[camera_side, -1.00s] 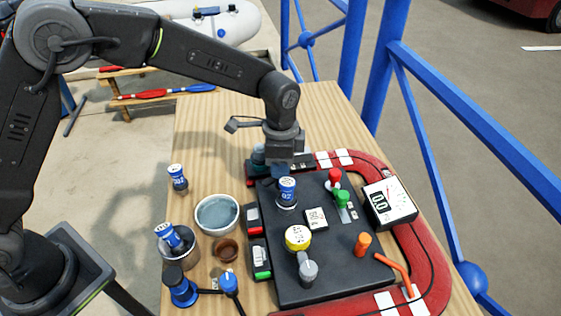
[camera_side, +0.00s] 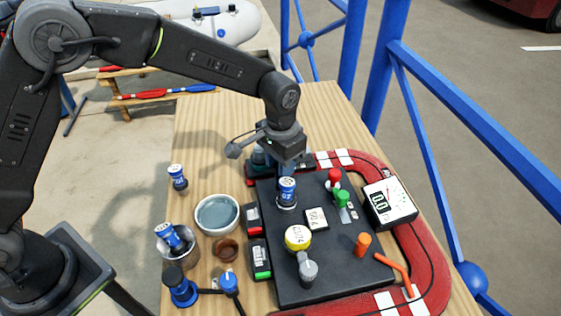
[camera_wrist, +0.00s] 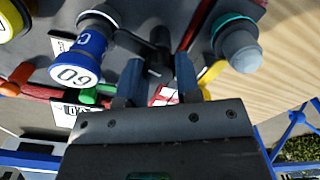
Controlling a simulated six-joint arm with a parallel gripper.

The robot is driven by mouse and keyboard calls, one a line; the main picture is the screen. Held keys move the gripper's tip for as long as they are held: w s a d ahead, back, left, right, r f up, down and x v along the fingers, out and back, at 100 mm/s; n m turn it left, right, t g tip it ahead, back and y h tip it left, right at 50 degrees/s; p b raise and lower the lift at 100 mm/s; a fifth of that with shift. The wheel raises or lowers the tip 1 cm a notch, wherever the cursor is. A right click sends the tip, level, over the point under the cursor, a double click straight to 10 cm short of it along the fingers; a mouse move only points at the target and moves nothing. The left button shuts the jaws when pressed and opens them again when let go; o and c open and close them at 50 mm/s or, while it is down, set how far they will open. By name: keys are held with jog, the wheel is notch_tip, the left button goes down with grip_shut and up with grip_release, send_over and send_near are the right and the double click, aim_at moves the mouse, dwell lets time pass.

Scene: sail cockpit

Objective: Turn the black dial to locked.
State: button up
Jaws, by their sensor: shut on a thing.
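The black dial (camera_wrist: 160,40) shows in the wrist view as a dark knob on the dark panel, between the tips of my blue fingers. My gripper (camera_wrist: 159,65) is shut on it. In the side view my gripper (camera_side: 287,165) points down at the far part of the black panel (camera_side: 330,275), and the dial is hidden there behind the fingers and a blue-and-white cylinder. I cannot read any locked mark or the dial's setting.
The blue-and-white cylinder (camera_side: 287,190) stands close in front of my fingers. A grey knob with a teal base (camera_wrist: 238,45) is close on the other side. Red and green knobs (camera_side: 341,197), a meter (camera_side: 390,203) and a yellow-topped knob (camera_side: 298,238) are nearby.

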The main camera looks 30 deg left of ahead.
jog(key=shift+n, duration=1.5)
jog(key=o, duration=0.9)
notch_tip(320, 180, up, 14)
jog(key=shift+f, duration=0.1)
